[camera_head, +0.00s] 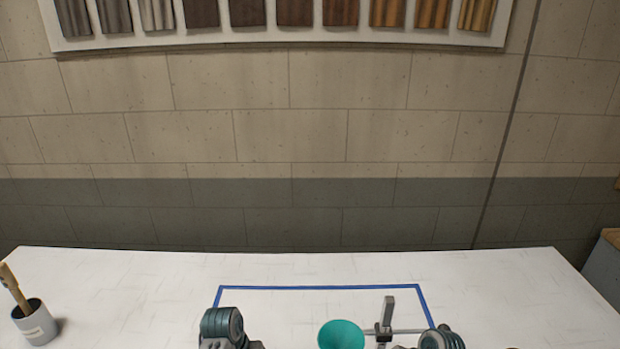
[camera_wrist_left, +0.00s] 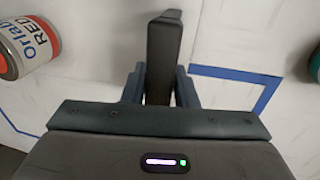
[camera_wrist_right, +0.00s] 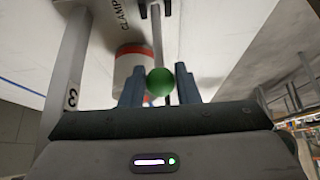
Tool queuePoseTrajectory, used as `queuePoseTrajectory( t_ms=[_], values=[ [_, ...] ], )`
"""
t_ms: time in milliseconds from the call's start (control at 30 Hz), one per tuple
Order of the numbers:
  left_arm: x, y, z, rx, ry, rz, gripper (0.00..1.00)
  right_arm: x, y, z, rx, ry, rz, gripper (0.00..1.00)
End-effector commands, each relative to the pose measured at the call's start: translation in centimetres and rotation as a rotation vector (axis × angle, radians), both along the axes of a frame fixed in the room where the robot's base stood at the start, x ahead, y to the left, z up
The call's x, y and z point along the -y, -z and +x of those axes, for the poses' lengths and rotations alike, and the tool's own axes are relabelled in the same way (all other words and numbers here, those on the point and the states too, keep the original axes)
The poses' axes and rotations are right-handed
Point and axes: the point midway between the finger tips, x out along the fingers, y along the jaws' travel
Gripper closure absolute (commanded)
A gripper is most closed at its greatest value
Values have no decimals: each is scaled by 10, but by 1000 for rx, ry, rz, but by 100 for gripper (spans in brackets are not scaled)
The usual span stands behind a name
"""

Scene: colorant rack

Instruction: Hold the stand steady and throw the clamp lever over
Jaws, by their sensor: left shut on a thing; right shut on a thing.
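In the left wrist view my left gripper (camera_wrist_left: 160,85) is shut on a dark grey bar (camera_wrist_left: 164,45), apparently part of the stand. In the right wrist view my right gripper (camera_wrist_right: 160,85) is shut on the green ball knob (camera_wrist_right: 160,81) of the clamp lever, whose thin grey rod (camera_wrist_right: 157,35) runs away behind it. A plate lettered "CLAMP" (camera_wrist_right: 122,15) shows beside the rod. In the head view a grey upright piece (camera_head: 388,308) and a teal funnel-like cup (camera_head: 341,335) show at the bottom edge. The fingertips and the stand's lower part are out of that view.
Blue tape (camera_head: 320,287) outlines an area on the white table (camera_head: 120,275). A cup with a brush (camera_head: 35,322) stands far left. A can lettered "RED" (camera_wrist_left: 30,45) lies in the left wrist view. A grey post marked "3" (camera_wrist_right: 68,85) and a white, red-banded can (camera_wrist_right: 130,75) are near my right gripper.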

Motion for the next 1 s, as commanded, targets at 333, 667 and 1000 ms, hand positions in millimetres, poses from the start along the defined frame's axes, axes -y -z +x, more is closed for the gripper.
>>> queuePoseTrajectory(
  t_ms=[333, 667, 1000],
  values=[
    [-4, 1, 0, 0, -2, 9, 100, 11, -2, 0, -2, 1, -8, 99],
    [-4, 1, 0, 0, -2, 9, 100, 16, -3, -1, -2, 1, -9, 99],
    [-4, 1, 0, -1, -2, 9, 100, 30, -5, -1, -2, 1, -9, 99]
  ],
)
